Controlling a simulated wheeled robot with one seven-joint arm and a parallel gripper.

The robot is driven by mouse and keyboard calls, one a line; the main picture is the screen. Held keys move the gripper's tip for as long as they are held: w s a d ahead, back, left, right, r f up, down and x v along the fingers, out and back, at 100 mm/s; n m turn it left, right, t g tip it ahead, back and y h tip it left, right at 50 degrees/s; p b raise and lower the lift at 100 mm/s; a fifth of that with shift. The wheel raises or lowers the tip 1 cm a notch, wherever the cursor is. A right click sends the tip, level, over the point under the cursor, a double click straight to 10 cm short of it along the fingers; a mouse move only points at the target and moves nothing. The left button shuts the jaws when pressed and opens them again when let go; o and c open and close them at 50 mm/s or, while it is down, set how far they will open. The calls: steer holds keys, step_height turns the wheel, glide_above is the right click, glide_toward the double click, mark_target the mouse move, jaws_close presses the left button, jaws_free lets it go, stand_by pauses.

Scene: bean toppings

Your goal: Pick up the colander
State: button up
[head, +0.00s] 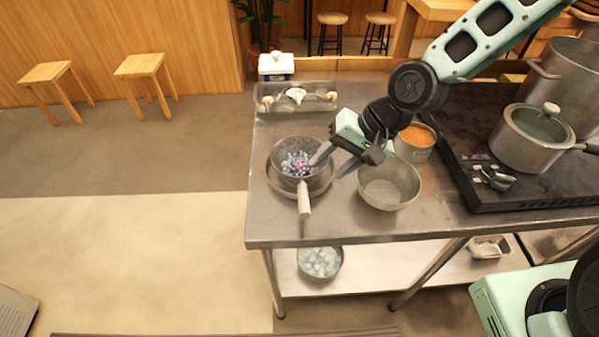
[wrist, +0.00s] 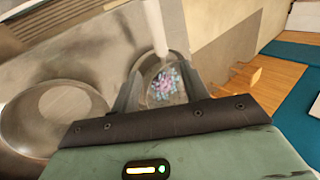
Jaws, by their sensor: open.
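The colander (head: 285,148) is a grey metal bowl with a pale handle (head: 304,200) pointing toward the table's front edge. It holds small purple and blue pieces and sits in a wider shallow metal dish (head: 318,188). My gripper (head: 328,163) is open at the right side of the colander, with one finger near its rim; I cannot tell whether it touches. In the wrist view, the colander (wrist: 151,72) shows between the fingers of my gripper (wrist: 160,85), its handle (wrist: 155,28) running up the picture. The gripper hides part of the rim.
An empty metal bowl (head: 390,190) stands just right of the colander. A pot with orange contents (head: 414,143) stands behind it. A clear tray (head: 318,90) lies at the back. A black stove (head: 470,170) with a lidded pot (head: 528,150) is at right.

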mark_target(305, 188)
steer(key=x, duration=0.6)
steer(key=p+x, duration=0.1)
steer(key=x, duration=0.2)
steer(key=shift+s+a, duration=0.25)
steer(key=shift+s, duration=0.1)
steer(key=shift+a+f, duration=0.25)
steer(key=shift+f, duration=0.25)
steer(key=shift+w, duration=0.1)
jaws_close()
